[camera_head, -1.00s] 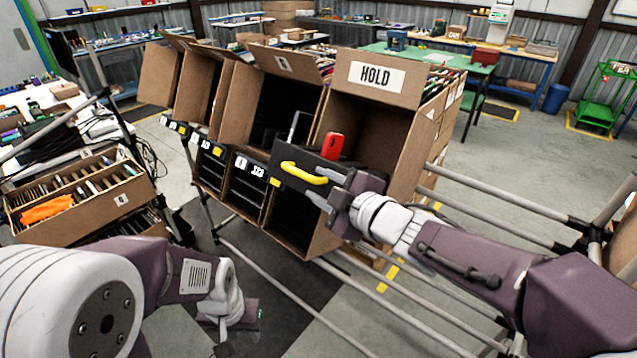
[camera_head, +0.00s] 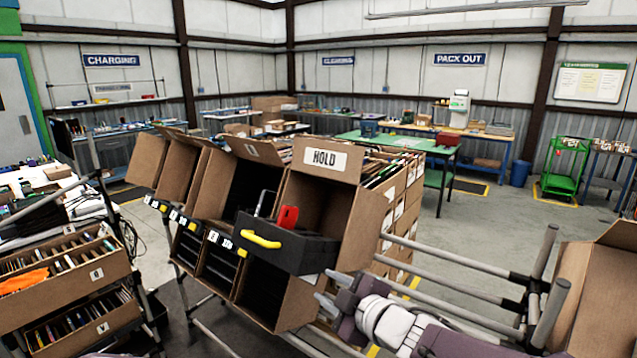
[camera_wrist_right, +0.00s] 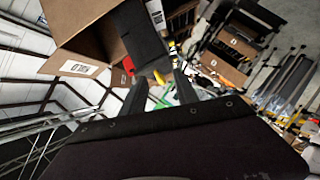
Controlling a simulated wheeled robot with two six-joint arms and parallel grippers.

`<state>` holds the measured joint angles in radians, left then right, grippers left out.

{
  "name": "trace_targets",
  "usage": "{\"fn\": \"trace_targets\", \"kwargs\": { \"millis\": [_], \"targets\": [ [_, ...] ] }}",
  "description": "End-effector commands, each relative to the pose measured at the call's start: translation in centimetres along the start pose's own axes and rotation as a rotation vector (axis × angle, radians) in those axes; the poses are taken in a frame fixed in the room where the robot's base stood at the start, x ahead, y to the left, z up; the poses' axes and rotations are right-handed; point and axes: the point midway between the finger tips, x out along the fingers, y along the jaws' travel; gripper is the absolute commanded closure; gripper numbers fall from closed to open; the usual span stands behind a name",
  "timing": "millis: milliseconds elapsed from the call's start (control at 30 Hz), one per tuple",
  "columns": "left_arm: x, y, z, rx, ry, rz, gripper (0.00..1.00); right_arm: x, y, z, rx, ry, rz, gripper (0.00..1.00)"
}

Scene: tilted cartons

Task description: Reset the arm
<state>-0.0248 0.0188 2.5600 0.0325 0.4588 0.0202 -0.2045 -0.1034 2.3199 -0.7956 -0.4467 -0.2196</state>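My right gripper (camera_head: 328,290) is in front of and below the black bin (camera_head: 290,246) in the head view. Its two fingers are apart with nothing between them; they also show spread in the right wrist view (camera_wrist_right: 160,88). The black bin has a yellow handle (camera_head: 261,240) and sits tilted at the mouth of the carton marked HOLD (camera_head: 322,158). A red item (camera_head: 288,217) stands up out of the bin. The gripper appears clear of the handle. My left gripper is not in view.
More open tilted cartons (camera_head: 228,190) stand in a row to the left on a pipe rack. Rack pipes (camera_head: 460,262) reach right towards another carton (camera_head: 590,290). Document crates (camera_head: 65,262) stand at left. Open floor (camera_head: 490,225) lies behind, before the green table (camera_head: 440,150).

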Motion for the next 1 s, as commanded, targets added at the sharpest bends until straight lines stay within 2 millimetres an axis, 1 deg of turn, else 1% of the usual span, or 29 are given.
{"fn": "trace_targets", "kwargs": {
  "millis": [167, 200, 267, 300, 367, 400, 467, 500, 567, 600, 633, 700, 800, 900, 1000],
  "targets": [
    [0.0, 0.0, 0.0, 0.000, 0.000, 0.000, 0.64, -0.2, -0.6, 5.5, 0.134, -0.152, 0.004, 0.64],
    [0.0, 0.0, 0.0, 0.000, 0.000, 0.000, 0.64, -0.5, -1.0, 7.1, 0.175, -0.198, 0.004, 0.64],
    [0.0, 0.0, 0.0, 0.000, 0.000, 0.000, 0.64, -0.9, -1.6, 9.4, 0.243, -0.272, 0.003, 0.64],
    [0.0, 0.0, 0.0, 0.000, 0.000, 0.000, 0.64, -1.4, -2.2, 11.1, 0.293, -0.326, 0.002, 0.64],
    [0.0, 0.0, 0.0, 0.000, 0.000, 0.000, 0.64, -2.3, -3.4, 13.8, 0.383, -0.421, -0.003, 0.64],
    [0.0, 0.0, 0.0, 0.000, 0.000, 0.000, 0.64, -3.0, -4.4, 15.6, 0.446, -0.487, -0.006, 0.64],
    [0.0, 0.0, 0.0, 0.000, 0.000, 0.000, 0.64, -4.7, -6.5, 18.5, 0.568, -0.611, -0.017, 0.64],
    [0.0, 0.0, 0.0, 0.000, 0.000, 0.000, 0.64, -6.2, -8.4, 20.3, 0.660, -0.704, -0.029, 0.64],
    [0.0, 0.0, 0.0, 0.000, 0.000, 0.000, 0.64, -8.6, -11.6, 22.3, 0.806, -0.846, -0.051, 0.64],
    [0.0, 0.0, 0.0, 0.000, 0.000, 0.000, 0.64, -10.3, -13.7, 23.1, 0.900, -0.936, -0.069, 0.64],
    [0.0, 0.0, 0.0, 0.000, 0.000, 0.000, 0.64, -11.4, -15.2, 23.4, 0.964, -0.997, -0.084, 0.64],
    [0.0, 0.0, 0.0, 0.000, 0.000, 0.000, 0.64, -13.6, -18.0, 23.2, 1.086, -1.111, -0.117, 0.64],
    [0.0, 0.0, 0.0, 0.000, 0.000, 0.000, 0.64, -15.5, -20.3, 22.6, 1.194, -1.212, -0.147, 0.64],
    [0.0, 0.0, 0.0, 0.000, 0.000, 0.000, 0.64, -16.2, -20.9, 22.4, 1.224, -1.252, -0.158, 0.64],
    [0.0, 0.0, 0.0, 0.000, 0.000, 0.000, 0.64, -16.2, -20.9, 22.4, 1.225, -1.251, -0.156, 0.64]
  ]
}}
